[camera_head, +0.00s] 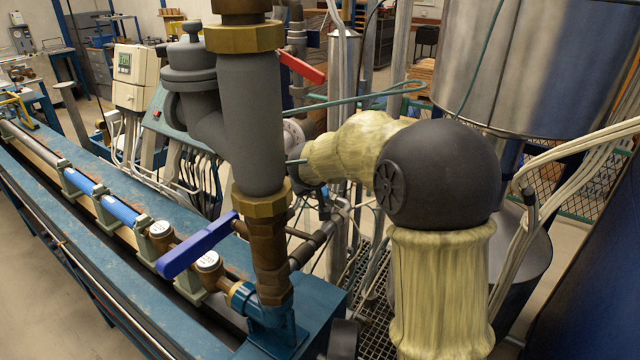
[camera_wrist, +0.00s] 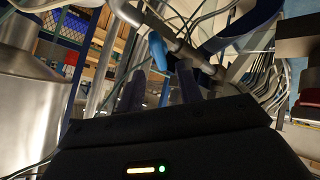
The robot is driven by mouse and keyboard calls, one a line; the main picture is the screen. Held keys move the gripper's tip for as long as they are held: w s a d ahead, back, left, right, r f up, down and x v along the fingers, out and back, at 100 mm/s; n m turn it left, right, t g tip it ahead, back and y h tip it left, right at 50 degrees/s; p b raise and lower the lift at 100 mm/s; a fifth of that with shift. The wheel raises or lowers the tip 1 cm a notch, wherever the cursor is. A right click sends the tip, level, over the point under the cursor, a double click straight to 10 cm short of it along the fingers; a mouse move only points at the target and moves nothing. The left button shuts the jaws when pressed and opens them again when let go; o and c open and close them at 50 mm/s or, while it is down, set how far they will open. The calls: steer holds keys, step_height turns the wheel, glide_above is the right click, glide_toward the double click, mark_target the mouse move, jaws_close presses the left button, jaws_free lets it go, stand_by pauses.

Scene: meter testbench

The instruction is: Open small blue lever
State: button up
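In the wrist view a small light-blue lever-like piece (camera_wrist: 158,50) shows beside a grey metal pipe, just past my fingertips. My gripper (camera_wrist: 161,80) has its two dark fingers apart, with the blue piece in line with the space between them. I cannot tell whether they touch it. In the head view my arm reaches left behind the thick grey vertical pipe, and the gripper is hidden there. A larger dark-blue lever (camera_head: 197,245) sits on the brass-coloured pipe in front, slanting down to the left. The small blue lever cannot be made out in the head view.
The thick grey pipe (camera_head: 250,125) stands between the head camera and my gripper. A red lever (camera_head: 302,67) is behind it. A blue bench (camera_head: 130,235) with a meter line runs left. A large steel tank (camera_head: 530,65) and cables (camera_head: 570,165) crowd the right.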

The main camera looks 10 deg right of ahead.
mark_target(323, 189)
steer(key=x, duration=0.5)
steer(key=shift+w, duration=0.1)
jaws_close()
